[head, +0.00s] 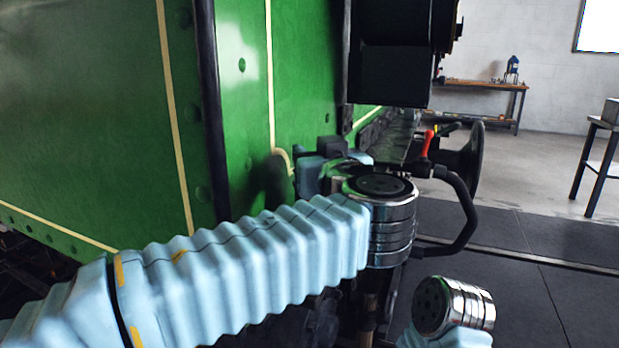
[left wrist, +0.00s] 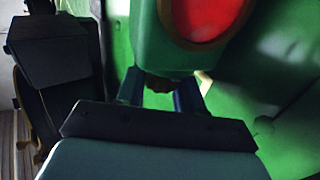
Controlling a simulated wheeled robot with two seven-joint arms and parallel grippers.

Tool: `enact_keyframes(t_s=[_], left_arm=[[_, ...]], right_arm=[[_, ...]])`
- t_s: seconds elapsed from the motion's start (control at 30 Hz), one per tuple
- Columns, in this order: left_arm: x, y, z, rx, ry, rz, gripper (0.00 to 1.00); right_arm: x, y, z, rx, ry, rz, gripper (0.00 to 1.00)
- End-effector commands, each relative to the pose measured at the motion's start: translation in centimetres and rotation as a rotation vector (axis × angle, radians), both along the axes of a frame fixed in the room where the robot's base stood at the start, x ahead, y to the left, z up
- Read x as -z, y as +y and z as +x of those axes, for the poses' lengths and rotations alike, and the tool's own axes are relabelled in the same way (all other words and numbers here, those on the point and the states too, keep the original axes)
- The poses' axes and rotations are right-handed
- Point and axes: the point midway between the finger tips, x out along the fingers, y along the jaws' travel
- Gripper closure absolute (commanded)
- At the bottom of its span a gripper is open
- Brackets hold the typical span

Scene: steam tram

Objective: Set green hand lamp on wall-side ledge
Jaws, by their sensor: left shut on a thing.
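In the head view my left gripper (head: 312,168) is close to the green tram side, partly hidden behind my chrome wrist. The lamp cannot be made out clearly there against the green panels. I cannot tell which surface is the wall-side ledge. My right arm shows only at the bottom right; its gripper is out of view.
The green riveted panel (head: 90,110) with a dark upright strip fills the left. A black box-like part (head: 395,75) hangs above my wrist. A workbench (head: 480,84) is far back; dark floor on the right is clear.

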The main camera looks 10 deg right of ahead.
Motion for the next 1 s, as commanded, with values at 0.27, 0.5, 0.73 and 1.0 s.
enact_keyframes(t_s=[0.27,0.5,0.73,1.0], left_arm=[[2.7,0.1,1.4,-0.001,-0.001,0.002,1.0],[4.5,0.2,1.3,0.0,-0.003,-0.001,1.0],[4.6,0.1,1.3,0.0,-0.003,-0.002,1.0],[4.8,0.1,1.3,-0.001,-0.001,-0.001,0.47]], right_arm=[[-0.2,0.0,0.0,-0.001,0.0,0.0,0.43],[-0.2,0.0,0.0,-0.001,0.0,0.0,0.43],[0.0,0.0,0.0,0.0,0.0,0.0,0.43],[0.3,0.0,0.0,0.0,0.0,0.0,0.43]])
